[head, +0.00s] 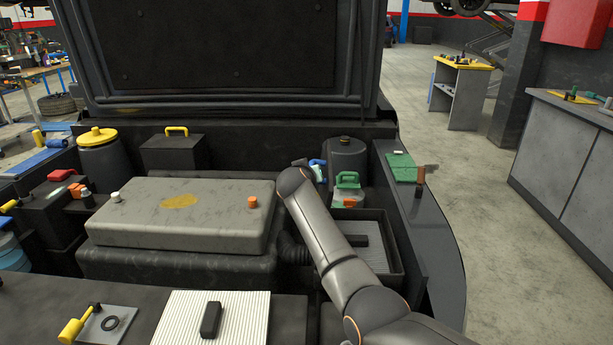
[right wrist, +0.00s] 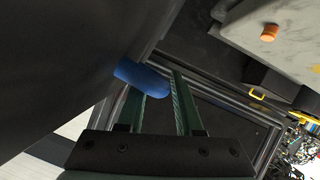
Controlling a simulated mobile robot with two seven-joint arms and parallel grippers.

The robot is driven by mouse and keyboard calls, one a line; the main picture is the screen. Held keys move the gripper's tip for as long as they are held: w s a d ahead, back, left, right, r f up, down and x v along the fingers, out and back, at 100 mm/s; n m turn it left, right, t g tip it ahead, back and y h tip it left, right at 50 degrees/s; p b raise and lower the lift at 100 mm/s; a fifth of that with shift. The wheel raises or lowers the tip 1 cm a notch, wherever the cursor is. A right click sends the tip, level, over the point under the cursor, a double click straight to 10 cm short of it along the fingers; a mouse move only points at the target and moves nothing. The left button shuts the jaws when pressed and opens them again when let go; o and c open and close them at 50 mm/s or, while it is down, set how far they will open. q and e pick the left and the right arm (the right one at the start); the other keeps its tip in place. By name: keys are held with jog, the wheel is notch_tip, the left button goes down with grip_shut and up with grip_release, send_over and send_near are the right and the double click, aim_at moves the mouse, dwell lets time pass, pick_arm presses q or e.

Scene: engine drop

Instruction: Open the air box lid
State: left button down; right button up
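An open box (head: 397,258) with a pale ribbed filter (head: 374,240) inside stands at the right of the engine bay; I take it to be the air box. A black hose joins it on the left. I cannot tell which piece is its lid. A blue rounded bar (right wrist: 143,78) overlaps the left finger and reaches across the gap; no firm hold shows. My left gripper is out of view.
A grey engine cover (head: 165,220) with an orange cap (head: 251,202) lies left of my arm. The raised hood (head: 210,50) closes the back. A ribbed panel (head: 250,320) lies in front.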

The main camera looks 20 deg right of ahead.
jog(key=v, duration=1.2)
jog(key=shift+s+f, duration=0.1)
